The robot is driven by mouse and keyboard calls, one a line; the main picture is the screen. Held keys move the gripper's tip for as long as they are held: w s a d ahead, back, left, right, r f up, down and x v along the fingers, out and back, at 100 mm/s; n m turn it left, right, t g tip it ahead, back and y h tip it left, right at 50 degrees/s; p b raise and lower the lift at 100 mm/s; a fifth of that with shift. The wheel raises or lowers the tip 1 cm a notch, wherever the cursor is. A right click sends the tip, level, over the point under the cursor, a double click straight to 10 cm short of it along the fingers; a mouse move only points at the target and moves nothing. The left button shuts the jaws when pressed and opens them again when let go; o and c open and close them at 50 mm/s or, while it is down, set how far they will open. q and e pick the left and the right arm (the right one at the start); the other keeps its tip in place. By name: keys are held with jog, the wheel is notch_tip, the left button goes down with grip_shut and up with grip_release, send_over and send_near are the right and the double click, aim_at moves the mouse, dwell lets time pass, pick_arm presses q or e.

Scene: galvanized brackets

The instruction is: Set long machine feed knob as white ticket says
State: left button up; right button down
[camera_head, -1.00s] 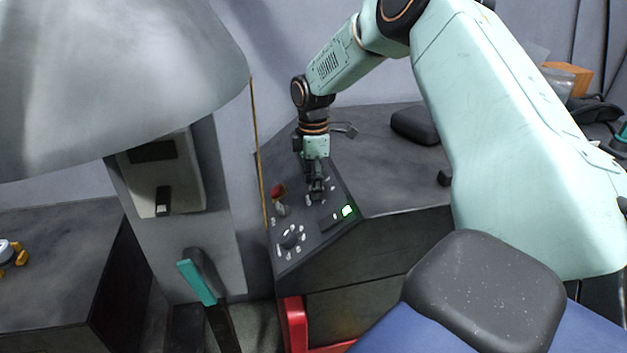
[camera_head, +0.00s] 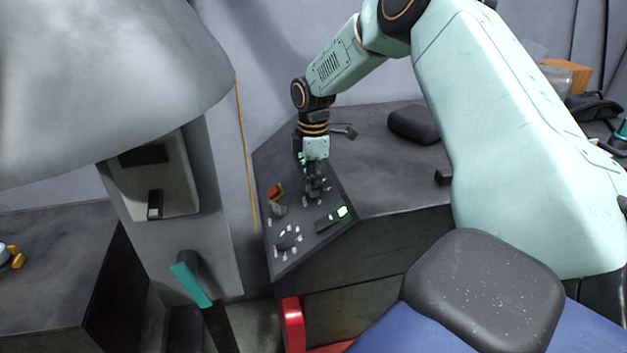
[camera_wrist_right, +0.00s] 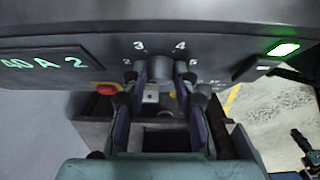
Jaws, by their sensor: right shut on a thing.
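My right gripper (camera_head: 314,192) reaches down from above onto the sloped dark control panel (camera_head: 312,246). In the right wrist view its two fingers are shut on the sides of a dark round knob (camera_wrist_right: 160,69). Pale figures stand around this knob; 3 and 4 read clearly, while those lower at the sides are partly hidden by the fingers. I cannot tell which figure the knob points to. A second knob (camera_head: 286,238) with pale marks around it sits nearer on the same panel. No white ticket can be made out. My left gripper is not in view.
A red button (camera_head: 275,191) and a lit green indicator (camera_head: 342,212) are on the panel. A grey machine column (camera_head: 213,258) with a teal-handled lever (camera_head: 191,285) stands left. A dark pad (camera_head: 413,124) lies behind on the grey top (camera_head: 385,180).

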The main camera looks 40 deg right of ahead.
jog(key=shift+s+a+m+t+h+p, duration=0.25)
jog(key=shift+m+t+h+p, duration=0.25)
jog(key=shift+m+p, duration=0.7)
jog(key=shift+t+p, duration=0.3)
jog(key=shift+p, duration=0.35)
jog(key=shift+a+f+m+t+h, duration=0.1)
jog(key=shift+m+t+h, duration=0.25)
jog(key=shift+m, duration=0.25)
jog(key=shift+f+m+h+b, duration=0.1)
jog(key=shift+m+h+b, duration=0.15)
jog(key=shift+m+b, duration=0.25)
jog(key=m+h+b, duration=0.1)
jog(key=b, duration=0.3)
jog(key=m+t+h+b, duration=0.1)
jog(key=b, duration=0.4)
jog(key=m+b, duration=0.2)
jog(key=b, duration=0.3)
jog(key=shift+a+f+t+h, duration=0.2)
jog(key=shift+a+t+h, duration=0.05)
jog(key=shift+t+h, duration=0.15)
jog(key=shift+s+r+m+h+b, duration=0.1)
jog(key=shift+r+m+h+b, duration=0.2)
jog(key=shift+b, duration=1.1)
